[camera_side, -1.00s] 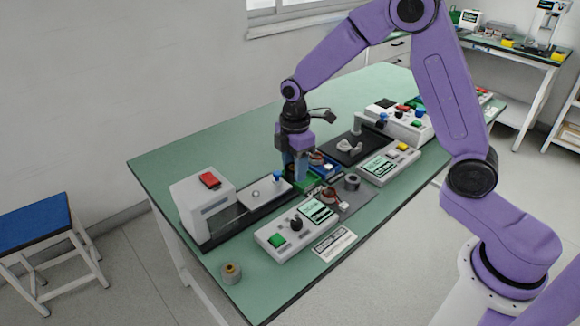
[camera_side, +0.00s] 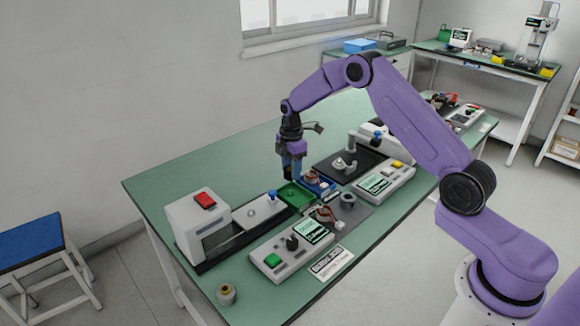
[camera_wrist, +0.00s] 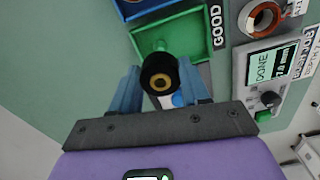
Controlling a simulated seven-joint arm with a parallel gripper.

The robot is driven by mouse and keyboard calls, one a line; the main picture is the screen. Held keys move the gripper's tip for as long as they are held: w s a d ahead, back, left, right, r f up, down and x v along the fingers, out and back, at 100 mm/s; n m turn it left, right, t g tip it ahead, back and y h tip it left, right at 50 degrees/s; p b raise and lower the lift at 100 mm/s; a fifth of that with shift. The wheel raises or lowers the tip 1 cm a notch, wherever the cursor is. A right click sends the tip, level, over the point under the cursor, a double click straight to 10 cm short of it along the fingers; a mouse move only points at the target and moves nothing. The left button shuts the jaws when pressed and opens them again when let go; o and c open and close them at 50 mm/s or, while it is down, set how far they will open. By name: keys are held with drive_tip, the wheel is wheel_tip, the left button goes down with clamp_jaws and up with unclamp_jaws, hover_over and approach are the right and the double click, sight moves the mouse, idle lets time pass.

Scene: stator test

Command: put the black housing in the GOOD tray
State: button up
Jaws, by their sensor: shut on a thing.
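My gripper (camera_wrist: 160,88) is shut on the black housing (camera_wrist: 160,74), a short black cylinder with a brass-coloured centre, held between the blue fingers. In the side view my gripper (camera_side: 293,172) is at the back edge of the green tray (camera_side: 303,198), with the housing as a dark shape at its fingertips. In the wrist view the green tray (camera_wrist: 143,42) lies beyond and below the housing, with the GOOD label (camera_wrist: 216,27) along its right side. The housing covers part of the tray. The exact height above it is hard to tell.
A blue tray (camera_wrist: 128,10) with a copper-wound part adjoins the green one. A white press-like unit with a red button (camera_side: 200,222) stands left. Test boxes with screens (camera_side: 298,245) stand in front and at right (camera_side: 383,182). The rear left tabletop is clear.

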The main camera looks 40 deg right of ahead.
sight(292, 191)
drive_tip(key=shift+f, duration=1.85)
drive_tip(key=shift+f, duration=1.05)
drive_tip(key=shift+f, duration=0.2)
drive_tip(key=shift+s+f, duration=0.1)
drive_tip(key=shift+f, duration=0.2)
drive_tip(key=o, duration=1.1)
drive_tip(key=shift+o, duration=0.3)
wheel_tip(292, 191, up, 18)
drive_tip(key=shift+r, duration=0.2)
